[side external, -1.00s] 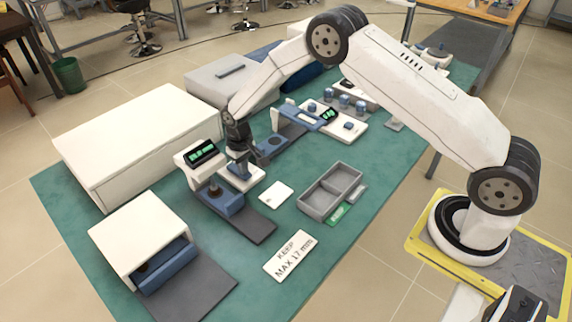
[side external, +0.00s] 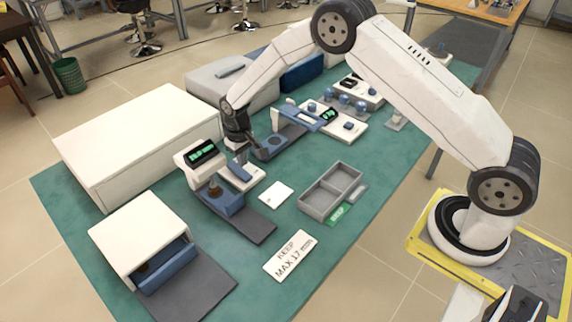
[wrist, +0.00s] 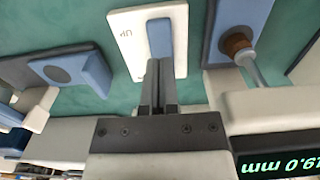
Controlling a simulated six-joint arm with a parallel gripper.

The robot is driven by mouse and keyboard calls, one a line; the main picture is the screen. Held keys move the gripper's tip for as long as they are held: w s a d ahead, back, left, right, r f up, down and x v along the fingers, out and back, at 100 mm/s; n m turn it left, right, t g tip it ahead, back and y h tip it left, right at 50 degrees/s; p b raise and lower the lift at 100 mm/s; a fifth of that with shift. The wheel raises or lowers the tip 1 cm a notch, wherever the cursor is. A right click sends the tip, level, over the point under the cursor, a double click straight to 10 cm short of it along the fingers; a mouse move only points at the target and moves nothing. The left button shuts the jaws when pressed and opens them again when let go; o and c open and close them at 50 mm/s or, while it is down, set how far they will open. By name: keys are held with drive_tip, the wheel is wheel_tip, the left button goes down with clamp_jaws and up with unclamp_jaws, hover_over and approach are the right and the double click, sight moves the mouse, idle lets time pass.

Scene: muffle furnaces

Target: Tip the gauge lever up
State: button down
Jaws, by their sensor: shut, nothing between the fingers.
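The gauge (side external: 190,160) is a white body with a green-lit display (side external: 203,153). The lever is a blue bar (wrist: 160,38) on a white plate marked UP (wrist: 126,45); the plate also shows in the side external view (side external: 252,181). My gripper (wrist: 160,68) is shut and empty, pointing down with its fingertips at the lever's near end; I cannot tell whether they touch it. In the wrist view, a plunger rod (wrist: 254,70) meets a brown piece (wrist: 236,44) on the gauge's blue stage. The display reading is upside down and partly cut off.
A white box (side external: 140,140) stands behind the gauge. A small furnace (side external: 145,235) is at front left. A divided grey tray (side external: 330,190), a white card (side external: 276,194) and a "KEEP MAX 17 mm" sign (side external: 290,256) lie on the green mat. Other instruments stand farther back.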

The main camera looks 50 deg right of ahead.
sight(246, 174)
drive_tip(key=shift+r, duration=1.9)
drive_tip(key=shift+s+r, duration=0.1)
drive_tip(key=s+d+r+t, duration=0.1)
drive_tip(key=s+r, duration=0.2)
drive_tip(key=s, duration=0.5)
drive_tip(key=s+d+r, duration=0.1)
drive_tip(key=s+r, duration=0.2)
drive_tip(key=s, duration=0.6)
drive_tip(key=s+d+r+t, duration=0.1)
drive_tip(key=s+r, duration=0.2)
drive_tip(key=s, duration=0.5)
drive_tip(key=shift+s+d+r+t, duration=0.15)
drive_tip(key=shift+d+r+t, duration=0.15)
drive_tip(key=shift+d+r, duration=0.05)
